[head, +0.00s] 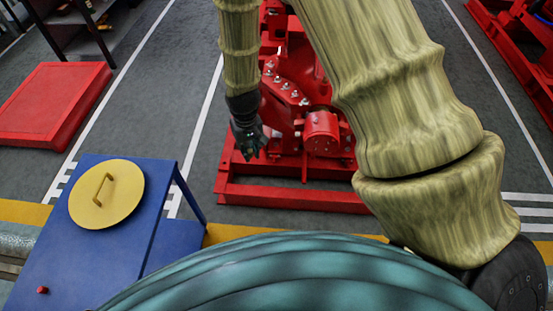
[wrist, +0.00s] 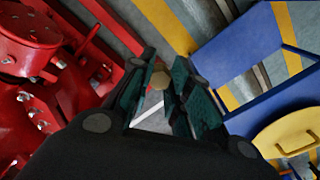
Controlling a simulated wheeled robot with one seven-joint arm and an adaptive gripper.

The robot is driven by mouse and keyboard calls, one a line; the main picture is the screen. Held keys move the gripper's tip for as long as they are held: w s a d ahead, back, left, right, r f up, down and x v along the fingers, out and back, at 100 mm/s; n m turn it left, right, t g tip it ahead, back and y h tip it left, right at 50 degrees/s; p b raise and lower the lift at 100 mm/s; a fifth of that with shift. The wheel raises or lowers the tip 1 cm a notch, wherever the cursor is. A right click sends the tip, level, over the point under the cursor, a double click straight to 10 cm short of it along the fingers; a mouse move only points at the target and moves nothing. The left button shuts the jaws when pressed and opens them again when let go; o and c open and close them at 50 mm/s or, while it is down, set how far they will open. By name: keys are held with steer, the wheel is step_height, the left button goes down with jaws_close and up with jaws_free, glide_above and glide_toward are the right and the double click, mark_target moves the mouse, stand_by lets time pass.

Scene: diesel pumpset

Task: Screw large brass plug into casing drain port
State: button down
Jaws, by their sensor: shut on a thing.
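The brass plug (wrist: 160,78) shows its hexagonal end between the fingertips of my gripper (wrist: 160,88) in the wrist view. My gripper is shut on it and hides its sides. In the head view my gripper (head: 250,146) hangs to the left of the red pump casing (head: 285,95), apart from it as far as I can see. The plug cannot be made out in the head view. The red casing also shows at the left in the wrist view (wrist: 32,30). I cannot make out the drain port in either view.
The pump stands on a red base frame (head: 290,200). A blue table (head: 130,235) with a round yellow lid (head: 106,194) is at the lower left. A red platform (head: 50,105) lies at the far left. Grey floor is clear between the table and the pump.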

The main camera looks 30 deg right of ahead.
steer(key=w+d+f+t+b, duration=0.25)
steer(key=w+f+b, duration=0.35)
steer(key=f+b, duration=0.4)
steer(key=w+d+f+m+t+h+b, duration=0.1)
steer(key=w+d+f+t+b, duration=0.15)
steer(key=w+f+b, duration=0.55)
steer(key=w+d+f+t+b, duration=0.2)
steer(key=w+f+t+b, duration=0.2)
steer(key=f+b, duration=0.8)
steer(key=d+f+m+t+h+b, duration=0.5)
steer(key=d+f+h+b, duration=0.3)
steer(key=d+f+b, duration=1.4)
step_height(320, 180, down, 2)
steer(key=t+b, duration=0.1)
steer(key=b, duration=0.4)
steer(key=shift+w+d+f+b, duration=0.2)
steer(key=shift+w+d+b, duration=0.05)
steer(key=shift+w+b, duration=0.1)
steer(key=shift+p, duration=0.3)
steer(key=shift+x, duration=2.85)
steer(key=shift+r+p, duration=0.1)
steer(key=shift+p, duration=0.55)
